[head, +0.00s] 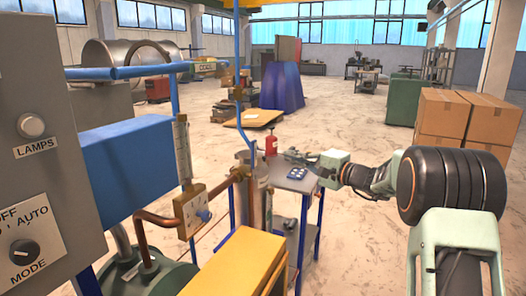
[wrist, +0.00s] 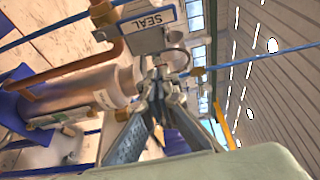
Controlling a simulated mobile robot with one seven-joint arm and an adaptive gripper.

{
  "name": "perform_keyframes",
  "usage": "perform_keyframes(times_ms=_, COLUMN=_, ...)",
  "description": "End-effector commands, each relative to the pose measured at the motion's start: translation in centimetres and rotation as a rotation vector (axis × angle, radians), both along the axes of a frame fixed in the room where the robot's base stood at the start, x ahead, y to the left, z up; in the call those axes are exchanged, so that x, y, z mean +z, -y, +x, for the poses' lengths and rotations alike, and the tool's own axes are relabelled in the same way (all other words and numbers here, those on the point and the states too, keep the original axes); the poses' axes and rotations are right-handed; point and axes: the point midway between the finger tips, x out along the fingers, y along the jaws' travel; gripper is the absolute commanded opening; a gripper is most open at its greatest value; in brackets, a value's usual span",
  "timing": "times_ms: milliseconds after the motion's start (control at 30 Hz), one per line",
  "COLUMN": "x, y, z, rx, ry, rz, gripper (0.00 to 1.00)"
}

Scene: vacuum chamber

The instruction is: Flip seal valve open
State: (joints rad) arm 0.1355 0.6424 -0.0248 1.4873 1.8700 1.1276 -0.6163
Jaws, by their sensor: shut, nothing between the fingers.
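In the wrist view, a grey box with a white plate reading "SEAL" (wrist: 148,22) is at the top, beside copper piping. My gripper (wrist: 163,85) points toward it. Its fingers come together just below the box, with nothing seen held between them. A small grey fitting shows at the fingertips, but I cannot tell whether they touch it. The valve's lever and its position are not clear. In the head view, my gripper (head: 291,155) is small and hovers over the grey side table, right of the metal cylinder (head: 262,172). The SEAL plate is not readable there.
A yellow box (head: 238,262), copper pipes (head: 158,224) and a control panel (head: 36,150) stand near on the left. Open floor and cardboard boxes (head: 465,120) lie to the right.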

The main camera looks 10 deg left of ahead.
Motion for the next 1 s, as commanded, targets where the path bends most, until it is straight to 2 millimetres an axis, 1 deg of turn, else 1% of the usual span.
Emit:
perform_keyframes(times_ms=333, x=0.2, y=0.2, z=0.1, rx=0.000, ry=0.012, rz=0.010, gripper=0.00)
perform_keyframes(times_ms=467, x=0.2, y=-0.2, z=0.4, rx=0.000, ry=0.012, rz=0.010, gripper=0.00)
perform_keyframes(times_ms=567, x=0.3, y=-1.0, z=1.0, rx=0.001, ry=0.011, rz=0.010, gripper=0.00)
perform_keyframes(times_ms=800, x=0.4, y=-4.7, z=3.9, rx=0.003, ry=0.011, rz=0.009, gripper=0.00)
perform_keyframes(times_ms=1000, x=0.3, y=-7.4, z=6.2, rx=0.002, ry=0.010, rz=0.010, gripper=0.00)
